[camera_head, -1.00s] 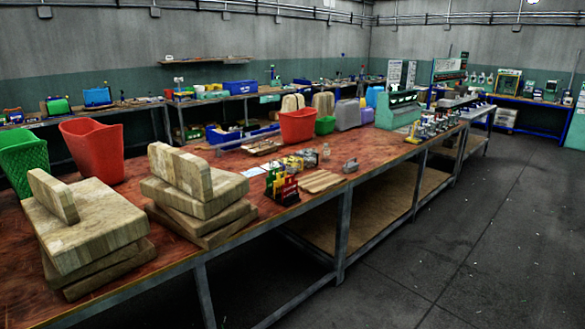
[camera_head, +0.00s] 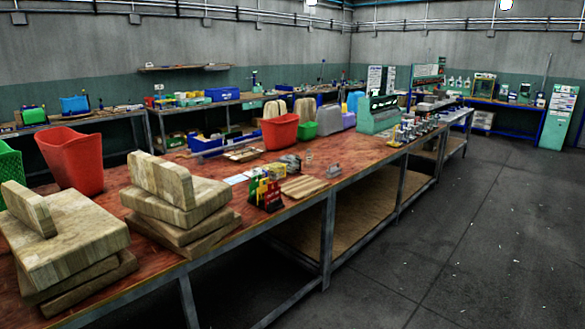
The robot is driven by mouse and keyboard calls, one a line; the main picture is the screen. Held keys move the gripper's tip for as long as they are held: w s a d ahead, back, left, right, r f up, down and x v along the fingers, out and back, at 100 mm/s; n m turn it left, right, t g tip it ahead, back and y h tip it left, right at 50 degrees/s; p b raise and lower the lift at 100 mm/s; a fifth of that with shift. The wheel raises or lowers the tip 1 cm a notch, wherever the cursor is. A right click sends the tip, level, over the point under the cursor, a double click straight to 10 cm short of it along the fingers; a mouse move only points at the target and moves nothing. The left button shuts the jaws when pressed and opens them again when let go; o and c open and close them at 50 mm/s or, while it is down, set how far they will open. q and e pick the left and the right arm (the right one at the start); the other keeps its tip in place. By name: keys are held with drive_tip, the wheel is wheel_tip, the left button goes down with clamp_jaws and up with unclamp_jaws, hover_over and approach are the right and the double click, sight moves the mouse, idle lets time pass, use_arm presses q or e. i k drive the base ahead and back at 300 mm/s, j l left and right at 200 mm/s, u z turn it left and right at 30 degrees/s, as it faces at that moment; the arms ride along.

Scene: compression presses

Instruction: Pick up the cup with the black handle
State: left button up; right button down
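I cannot make out a cup with a black handle in the head view. Small items stand on the long red-brown workbench (camera_head: 300,207), too small to identify surely. Among them are a group of small metallic and coloured items (camera_head: 412,130) toward its far end and a small grey object (camera_head: 333,171) near its front edge. Neither of my grippers shows.
Stacked wooden blocks (camera_head: 178,200) stand on the near bench, with a tall red bin (camera_head: 72,160) behind. A red tub (camera_head: 281,132), a green machine (camera_head: 378,114) and a red-yellow-green rack (camera_head: 265,192) stand farther along. The floor (camera_head: 460,230) at right is clear.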

sight(292, 162)
drive_tip(key=i+l, duration=0.15)
drive_tip(key=i, duration=0.3)
drive_tip(key=i+l, duration=0.1)
drive_tip(key=i, duration=0.4)
drive_tip(key=i+l, duration=0.15)
drive_tip(key=i, duration=0.3)
